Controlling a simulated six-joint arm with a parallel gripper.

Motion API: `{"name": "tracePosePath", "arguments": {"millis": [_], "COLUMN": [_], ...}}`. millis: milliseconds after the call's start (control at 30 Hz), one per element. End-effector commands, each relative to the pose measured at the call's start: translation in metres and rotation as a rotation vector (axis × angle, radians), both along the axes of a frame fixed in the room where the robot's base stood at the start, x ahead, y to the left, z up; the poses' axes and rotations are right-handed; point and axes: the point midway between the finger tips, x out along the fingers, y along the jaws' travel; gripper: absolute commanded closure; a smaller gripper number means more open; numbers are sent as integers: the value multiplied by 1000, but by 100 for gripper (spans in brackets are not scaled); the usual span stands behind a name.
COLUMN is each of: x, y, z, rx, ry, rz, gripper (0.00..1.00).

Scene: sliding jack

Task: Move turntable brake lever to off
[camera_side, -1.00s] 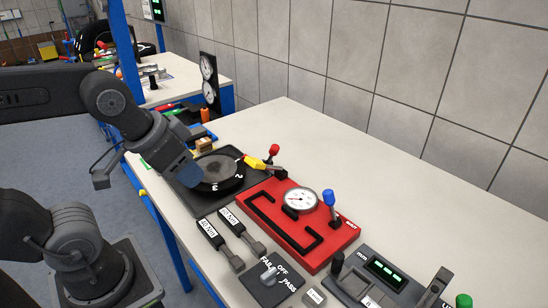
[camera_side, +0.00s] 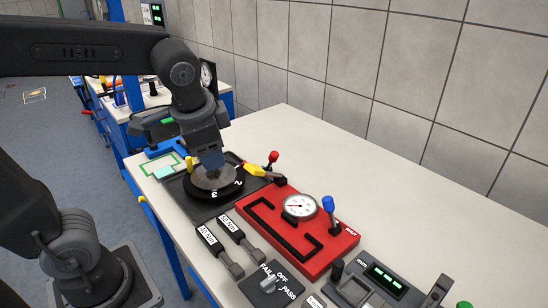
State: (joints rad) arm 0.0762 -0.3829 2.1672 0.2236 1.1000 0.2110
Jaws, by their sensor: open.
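The turntable (camera_side: 228,192) is a black disc with white numbers on a dark base plate at the left end of the bench. A red-knobbed lever (camera_side: 273,157) stands at its right rear, beside a yellow pointer-like part (camera_side: 254,170). Lettering for the brake positions is not readable. My gripper (camera_side: 212,166) points down over the rear half of the turntable, left of the red-knobbed lever and apart from it. My gripper is open; its fingertips are partly hidden, and I cannot tell whether they touch the disc.
A red panel (camera_side: 345,243) with a dial gauge (camera_side: 300,205) and a blue-knobbed lever (camera_side: 328,204) lies to the right. The bench behind the red panel is clear.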

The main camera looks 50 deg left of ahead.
Motion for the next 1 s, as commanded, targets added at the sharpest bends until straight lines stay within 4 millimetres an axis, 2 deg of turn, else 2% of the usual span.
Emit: {"name": "tracePosePath", "arguments": {"millis": [33, 267, 467, 600, 800, 1000], "x": [18, 91, 154, 193, 232, 246], "y": [1, 8, 5, -3, -19, -28], "z": [0, -6, -29, -53, -91, -113], "rx": [60, 335, 560, 709, 884, 968], "ry": [57, 299, 520, 681, 882, 985], "rz": [-58, -298, -470, -566, -654, -680], "gripper": [48, 48, 48, 48, 48, 48]}}
